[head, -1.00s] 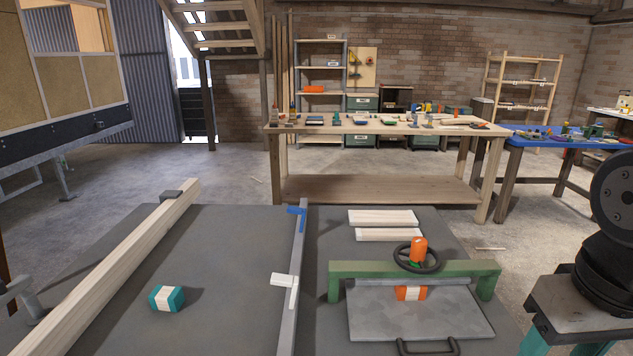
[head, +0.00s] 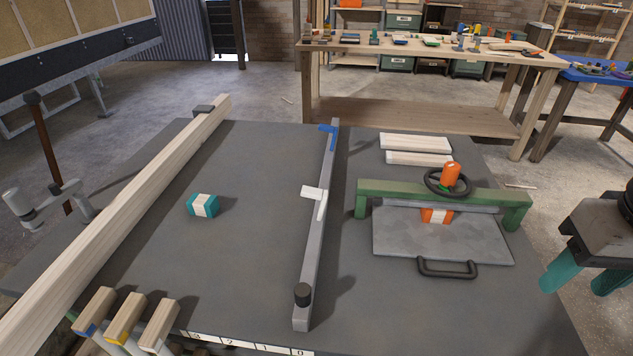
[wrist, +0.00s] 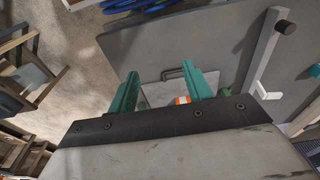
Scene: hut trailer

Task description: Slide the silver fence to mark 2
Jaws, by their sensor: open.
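The silver fence (head: 318,235) is a long grey bar on the dark table top. It has a black knob (head: 302,294) at its near end, a white piece at mid-length and a blue piece at its far end. The fence also shows in the wrist view (wrist: 262,50). My gripper (wrist: 168,76) is open and empty, with teal fingers apart from the fence. In the head view its teal fingertips (head: 587,268) are at the right edge.
A green press (head: 440,193) with a wheel and a handled plate (head: 445,240) stands right of the fence. A teal block (head: 203,205) lies left of it, before a long wooden beam (head: 120,215). Several wooden-topped pieces (head: 125,318) stand at the front left.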

